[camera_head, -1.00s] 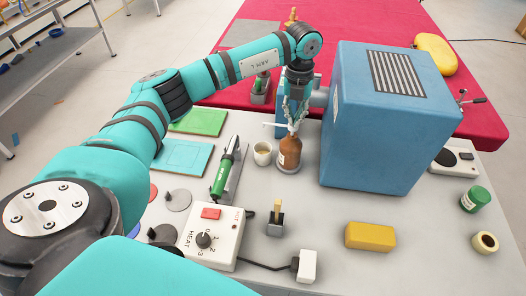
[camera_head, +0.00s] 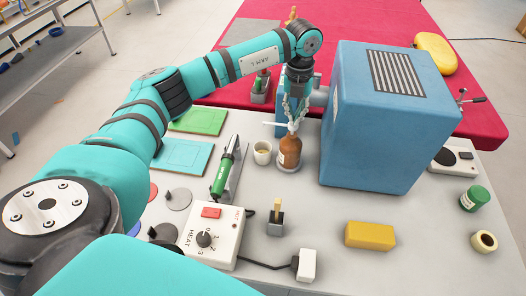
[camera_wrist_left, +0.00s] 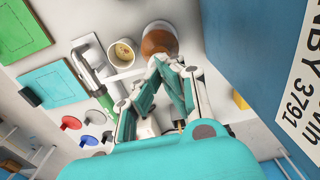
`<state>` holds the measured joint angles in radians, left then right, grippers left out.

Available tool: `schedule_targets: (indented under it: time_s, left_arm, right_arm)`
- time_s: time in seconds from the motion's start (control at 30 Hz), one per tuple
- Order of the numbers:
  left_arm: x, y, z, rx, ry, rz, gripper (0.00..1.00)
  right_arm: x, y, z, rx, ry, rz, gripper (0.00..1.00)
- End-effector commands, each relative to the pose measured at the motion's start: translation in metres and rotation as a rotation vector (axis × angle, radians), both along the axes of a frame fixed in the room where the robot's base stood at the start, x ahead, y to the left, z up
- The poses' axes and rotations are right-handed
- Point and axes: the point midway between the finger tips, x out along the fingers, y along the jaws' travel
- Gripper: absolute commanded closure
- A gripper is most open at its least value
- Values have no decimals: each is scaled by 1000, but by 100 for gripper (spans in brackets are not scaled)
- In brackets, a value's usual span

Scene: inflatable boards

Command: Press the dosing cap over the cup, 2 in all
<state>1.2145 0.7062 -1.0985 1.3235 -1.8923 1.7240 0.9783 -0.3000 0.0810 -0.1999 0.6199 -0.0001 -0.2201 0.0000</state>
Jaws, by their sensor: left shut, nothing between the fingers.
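The brown bottle (camera_head: 290,155) stands upright on a round grey base, left of the blue box. Its white dosing cap (camera_head: 291,128) has a spout pointing left, towards the small white cup (camera_head: 262,152). The cup stands beside the bottle. My left gripper (camera_head: 291,119) points down at the top of the cap, its fingers shut with nothing between them. I cannot tell whether the tips touch the cap. In the left wrist view the gripper (camera_wrist_left: 170,64) is in front of the bottle (camera_wrist_left: 159,40), and the cup (camera_wrist_left: 122,54) shows pale yellowish contents. My right gripper is out of view.
The large blue box (camera_head: 385,120) stands close right of the bottle. A green-handled tool (camera_head: 222,175) rests in a stand left of the cup. A heat controller (camera_head: 212,235), a yellow block (camera_head: 370,235) and a small stand (camera_head: 275,222) are nearer me.

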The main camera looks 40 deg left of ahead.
Motion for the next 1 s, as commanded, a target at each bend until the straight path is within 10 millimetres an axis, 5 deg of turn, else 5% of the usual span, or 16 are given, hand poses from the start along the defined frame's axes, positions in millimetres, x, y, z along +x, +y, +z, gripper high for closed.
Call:
schedule_targets:
  time_s: [1.0]
  left_arm:
    - [-1,0,-32,1,4,-1,100]
  right_arm:
    - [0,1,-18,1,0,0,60]
